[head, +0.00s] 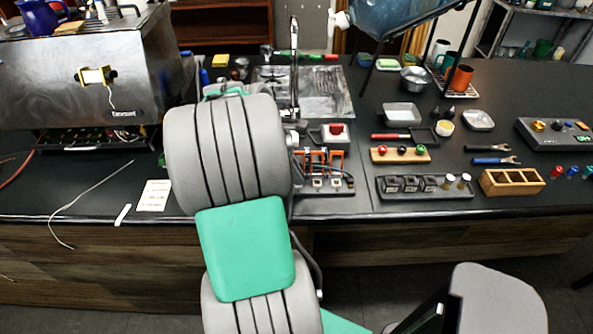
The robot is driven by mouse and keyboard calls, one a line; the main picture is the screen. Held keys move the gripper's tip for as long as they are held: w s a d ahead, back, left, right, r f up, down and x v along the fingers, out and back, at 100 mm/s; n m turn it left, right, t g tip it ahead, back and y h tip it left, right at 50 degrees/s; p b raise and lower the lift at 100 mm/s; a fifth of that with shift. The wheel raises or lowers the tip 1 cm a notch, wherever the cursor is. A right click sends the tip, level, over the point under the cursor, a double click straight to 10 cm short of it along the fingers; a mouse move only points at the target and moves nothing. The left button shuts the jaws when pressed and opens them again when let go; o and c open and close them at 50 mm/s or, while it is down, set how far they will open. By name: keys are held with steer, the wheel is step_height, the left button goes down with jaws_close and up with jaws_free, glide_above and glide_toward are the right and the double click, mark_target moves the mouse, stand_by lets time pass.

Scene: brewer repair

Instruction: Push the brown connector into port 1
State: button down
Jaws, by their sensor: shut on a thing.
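My gripper is hidden behind my own grey and green arm, which fills the middle of the head view. I cannot make out the brown connector. Just right of my arm is a dark rack (333,190) with orange upright clips (320,158), small white blocks and a dark cable. It may hold the ports, but no port number is readable, and its left end is close to or behind my arm.
A steel brewer (70,80) stands at the left, with a loose white wire (85,195) and a label card (154,195) before it. A red-button box (336,133) stands behind the rack. A black parts tray (425,188) and wooden box (512,182) lie to the right.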

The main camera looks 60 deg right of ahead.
steer(key=c, duration=1.3)
jaws_free()
steer(key=shift+c, duration=0.2)
steer(key=shift+r, duration=0.15)
steer(key=p+v, duration=0.1)
steer(key=v, duration=0.6)
steer(key=shift+r, duration=0.25)
steer(key=shift+w+a, duration=0.15)
